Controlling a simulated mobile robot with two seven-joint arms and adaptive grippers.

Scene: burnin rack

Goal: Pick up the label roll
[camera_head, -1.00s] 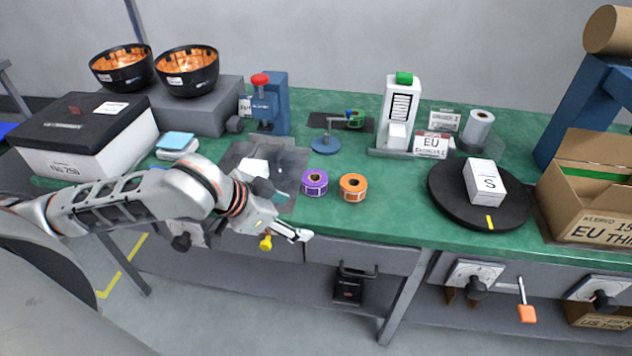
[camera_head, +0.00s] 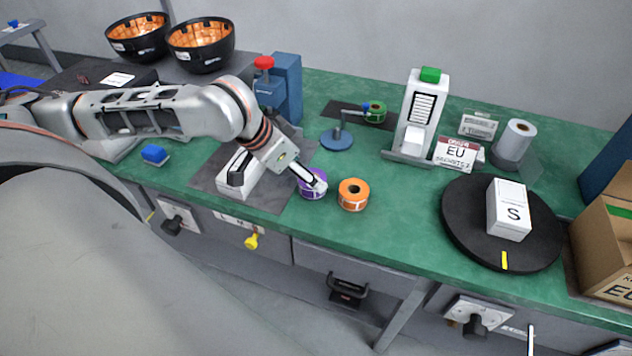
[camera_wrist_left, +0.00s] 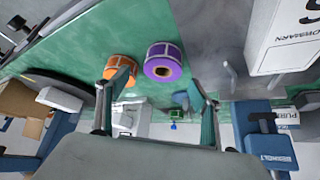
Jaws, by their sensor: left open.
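A purple label roll (camera_head: 313,184) and an orange label roll (camera_head: 353,194) lie side by side on the green bench, near its front edge. My left gripper (camera_head: 308,180) is open at the purple roll and partly covers it in the head view. In the left wrist view the purple roll (camera_wrist_left: 164,62) shows between and beyond the fingertips (camera_wrist_left: 158,76). The orange roll (camera_wrist_left: 121,70) is partly behind one finger there. I cannot tell whether a finger touches the purple roll. A green roll (camera_head: 375,112) is on a small stand further back. My right gripper is not in view.
A white box (camera_head: 240,172) lies on the dark mat left of the purple roll, under my arm. A white label printer (camera_head: 420,112) stands behind. A black turntable (camera_head: 464,245) with a white box (camera_head: 509,209) is to the right. Green bench around the orange roll's right is clear.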

